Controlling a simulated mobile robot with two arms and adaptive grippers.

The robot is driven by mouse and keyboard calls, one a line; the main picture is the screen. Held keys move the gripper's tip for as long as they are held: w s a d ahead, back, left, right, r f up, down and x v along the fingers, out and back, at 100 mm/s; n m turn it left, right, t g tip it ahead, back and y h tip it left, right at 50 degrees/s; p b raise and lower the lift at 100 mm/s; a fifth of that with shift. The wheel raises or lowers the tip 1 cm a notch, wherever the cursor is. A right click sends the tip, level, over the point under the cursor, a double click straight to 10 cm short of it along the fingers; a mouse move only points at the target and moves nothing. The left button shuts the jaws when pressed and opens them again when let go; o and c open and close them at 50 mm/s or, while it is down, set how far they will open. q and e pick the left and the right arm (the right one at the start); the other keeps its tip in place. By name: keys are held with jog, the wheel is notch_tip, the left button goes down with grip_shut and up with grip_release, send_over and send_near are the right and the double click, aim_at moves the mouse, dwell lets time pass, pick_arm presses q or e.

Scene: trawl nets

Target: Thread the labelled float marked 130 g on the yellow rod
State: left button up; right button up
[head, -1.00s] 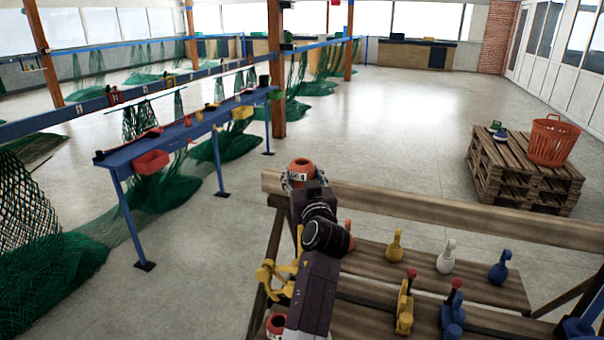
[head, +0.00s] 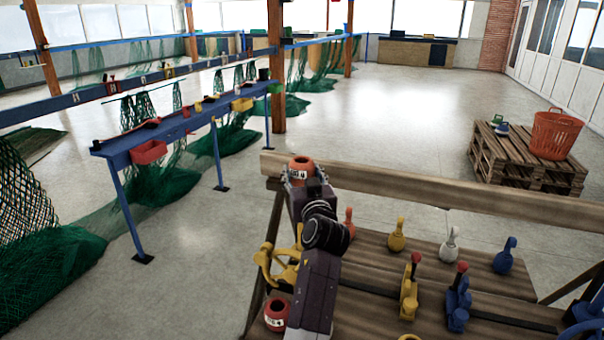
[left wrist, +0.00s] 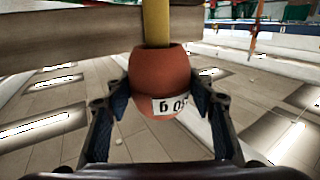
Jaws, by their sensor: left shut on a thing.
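My left gripper (head: 299,176) is shut on an orange-red float (head: 301,164) with a white label. The float also shows between the fingers in the left wrist view (left wrist: 160,82). Its label appears upside down there and only partly readable, ending in "0 g". The left wrist view seems inverted, with ceiling lights low in the picture. A yellow rod (left wrist: 157,22) lines up with the float's opening there. I cannot tell whether the rod is inside the opening or behind it. In the head view the rod is hidden. My right gripper is not in view.
A second labelled red float (head: 277,312) is beside my left arm, near a yellow handwheel (head: 277,267). Coloured pear-shaped pieces and levers stand on the wooden bench, behind which runs a wooden beam (head: 430,189). A pallet stack (head: 520,165) with an orange basket (head: 556,135) stands right.

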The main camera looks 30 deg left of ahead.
pick_arm(q)
jog(key=o, duration=1.3)
jog(key=shift+c, duration=0.2)
notch_tip(320, 180, up, 10)
jog(key=shift+r, duration=0.1)
